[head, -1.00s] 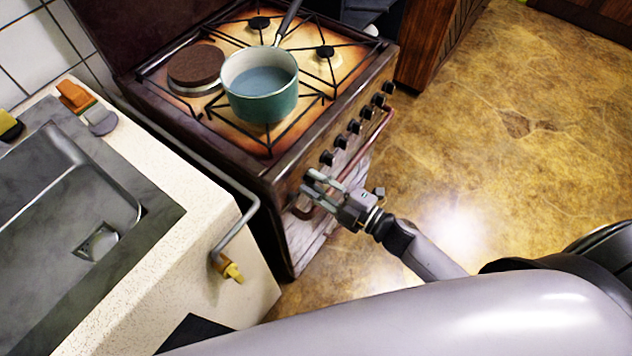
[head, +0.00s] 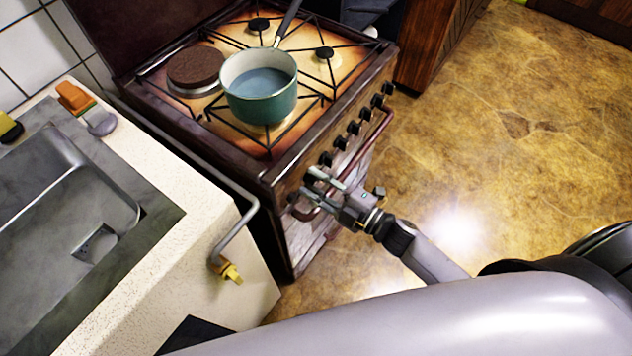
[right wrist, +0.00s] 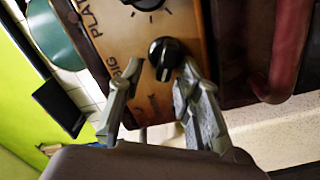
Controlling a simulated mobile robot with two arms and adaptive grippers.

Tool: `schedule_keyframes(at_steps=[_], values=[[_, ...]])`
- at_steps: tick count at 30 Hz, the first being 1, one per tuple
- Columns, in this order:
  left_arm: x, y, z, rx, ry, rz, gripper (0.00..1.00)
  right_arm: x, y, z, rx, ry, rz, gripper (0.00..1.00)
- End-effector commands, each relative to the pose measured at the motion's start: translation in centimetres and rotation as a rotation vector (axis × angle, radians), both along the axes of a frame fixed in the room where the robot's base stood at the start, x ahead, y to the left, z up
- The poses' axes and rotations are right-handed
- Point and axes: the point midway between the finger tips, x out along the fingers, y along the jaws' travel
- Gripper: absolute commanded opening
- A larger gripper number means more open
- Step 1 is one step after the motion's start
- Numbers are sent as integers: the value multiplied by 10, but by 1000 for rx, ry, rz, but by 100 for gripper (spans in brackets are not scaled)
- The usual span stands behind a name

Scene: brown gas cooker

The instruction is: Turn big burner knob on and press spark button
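The brown cooker's front panel carries a row of black knobs (head: 340,143). In the right wrist view, a black knob (right wrist: 165,53) with a white mark sits on the tan panel, near the printed word "BIG". My right gripper (head: 309,184) is at the near end of the panel in the head view. In the right wrist view my right gripper (right wrist: 158,80) is open, with one finger on each side below the knob. I cannot tell whether either finger touches it. The spark button is not clearly visible. My left gripper is not in view.
A teal pot (head: 261,100) stands on the hob beside a brown round plate (head: 196,66). A red-brown oven rail (head: 375,140) runs below the knobs. The sink counter (head: 150,190) and a bent pipe with a brass fitting (head: 228,268) are left of the gripper. The floor at right is clear.

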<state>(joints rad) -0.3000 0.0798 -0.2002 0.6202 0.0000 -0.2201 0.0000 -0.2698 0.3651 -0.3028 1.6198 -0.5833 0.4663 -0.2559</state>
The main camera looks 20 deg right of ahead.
Motion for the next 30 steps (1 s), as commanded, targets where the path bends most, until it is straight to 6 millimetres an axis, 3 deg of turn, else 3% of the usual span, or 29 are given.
schedule_keyframes(at_steps=[7, 21, 30], values=[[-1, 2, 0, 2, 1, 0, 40, -14, -10, -3, -2, 5, 1, 32], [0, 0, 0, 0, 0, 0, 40, -85, -66, -1, -1, 3, -1, 32], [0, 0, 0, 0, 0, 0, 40, -95, -74, 0, 0, 0, 0, 32]])
